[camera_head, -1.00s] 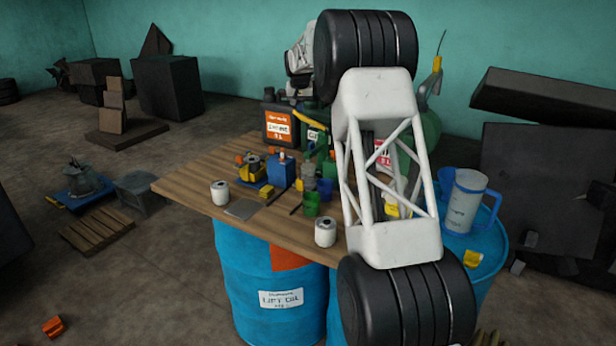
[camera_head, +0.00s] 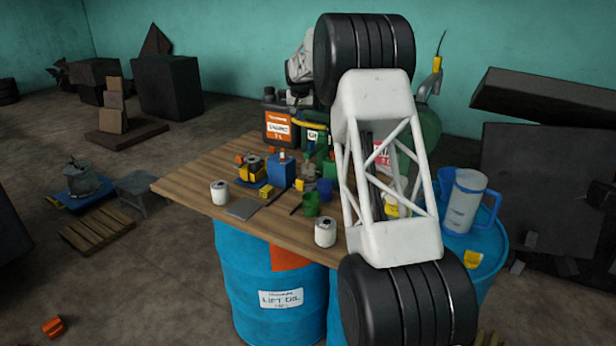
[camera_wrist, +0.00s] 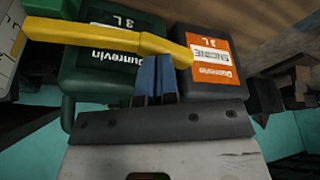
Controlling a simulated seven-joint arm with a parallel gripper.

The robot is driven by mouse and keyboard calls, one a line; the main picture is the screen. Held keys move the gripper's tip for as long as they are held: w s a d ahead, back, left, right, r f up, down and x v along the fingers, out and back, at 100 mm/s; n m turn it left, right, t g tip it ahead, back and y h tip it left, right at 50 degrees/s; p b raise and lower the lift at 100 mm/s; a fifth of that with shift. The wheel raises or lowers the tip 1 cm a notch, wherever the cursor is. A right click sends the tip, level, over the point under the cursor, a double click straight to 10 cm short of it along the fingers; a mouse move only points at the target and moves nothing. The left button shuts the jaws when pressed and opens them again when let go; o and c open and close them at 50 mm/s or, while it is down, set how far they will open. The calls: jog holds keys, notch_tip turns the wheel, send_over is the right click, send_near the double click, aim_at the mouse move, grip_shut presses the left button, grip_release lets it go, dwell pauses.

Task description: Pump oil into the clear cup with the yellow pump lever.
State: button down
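The yellow pump lever (camera_wrist: 95,37) runs across the upper part of the wrist view, in front of a green can (camera_wrist: 100,75) and a dark can with an orange label (camera_wrist: 212,65). My gripper (camera_wrist: 155,57) has its two blue fingers close together, with no clear gap. Their tips meet the lever's edge near its right end; the lever does not show between them. In the head view my arm hides most of the pump, and my gripper cannot be made out. I cannot clearly make out the clear cup.
The wooden table (camera_head: 185,187) rests on blue drums and holds a green cup (camera_head: 311,203), a blue box (camera_head: 282,172), and white canisters (camera_head: 325,232) near the front edge. A clear jug with a blue handle (camera_head: 465,205) stands on a blue drum at the right.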

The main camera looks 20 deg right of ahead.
jog(key=shift+f, duration=1.4)
jog(key=shift+r, duration=4.05)
jog(key=shift+f, duration=0.15)
